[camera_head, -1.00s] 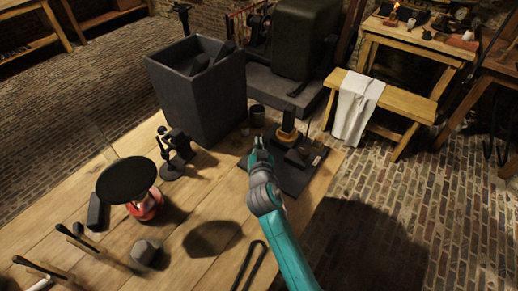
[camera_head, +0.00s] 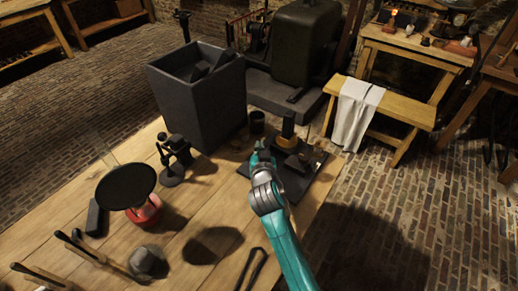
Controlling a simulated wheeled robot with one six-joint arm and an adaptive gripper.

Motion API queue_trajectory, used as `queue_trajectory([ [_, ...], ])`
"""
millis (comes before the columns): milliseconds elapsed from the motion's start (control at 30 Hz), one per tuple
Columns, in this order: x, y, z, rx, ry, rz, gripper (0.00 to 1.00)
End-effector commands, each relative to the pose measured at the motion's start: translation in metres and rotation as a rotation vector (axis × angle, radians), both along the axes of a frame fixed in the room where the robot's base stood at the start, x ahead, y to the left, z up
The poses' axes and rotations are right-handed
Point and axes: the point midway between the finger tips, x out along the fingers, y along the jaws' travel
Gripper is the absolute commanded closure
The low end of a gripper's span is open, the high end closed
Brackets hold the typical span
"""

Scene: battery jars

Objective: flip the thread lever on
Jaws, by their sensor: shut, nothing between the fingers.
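A dark flat plate (camera_head: 296,186) with a small device on it lies near the table's right edge. The device has a brass-coloured block (camera_head: 288,128) and a dark upright part; a thin rod stands beside it. I cannot make out which part is the thread lever. My gripper (camera_head: 261,150), at the end of the teal arm, is shut and empty. It appears at the plate's left side, left of the brass block. I cannot tell whether it touches anything, and the arm hides part of the plate.
A tall dark bin (camera_head: 200,100) and a small dark cup (camera_head: 257,122) stand behind. To the left are a small black stand (camera_head: 174,160), a black disc (camera_head: 126,186) over a red base, and a grey lump (camera_head: 148,262). Bare wood lies between them.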

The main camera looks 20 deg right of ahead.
Motion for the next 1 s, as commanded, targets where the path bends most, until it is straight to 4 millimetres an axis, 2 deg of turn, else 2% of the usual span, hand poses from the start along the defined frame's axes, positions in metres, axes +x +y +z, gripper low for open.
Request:
queue_trajectory([
  [367,0.007,-0.01,0.009,0.116,0.08,-0.002,1.0],
  [600,0.018,-0.025,0.018,0.289,0.205,-0.001,1.0],
  [1000,0.034,-0.047,0.02,0.545,0.394,0.0,1.0],
])
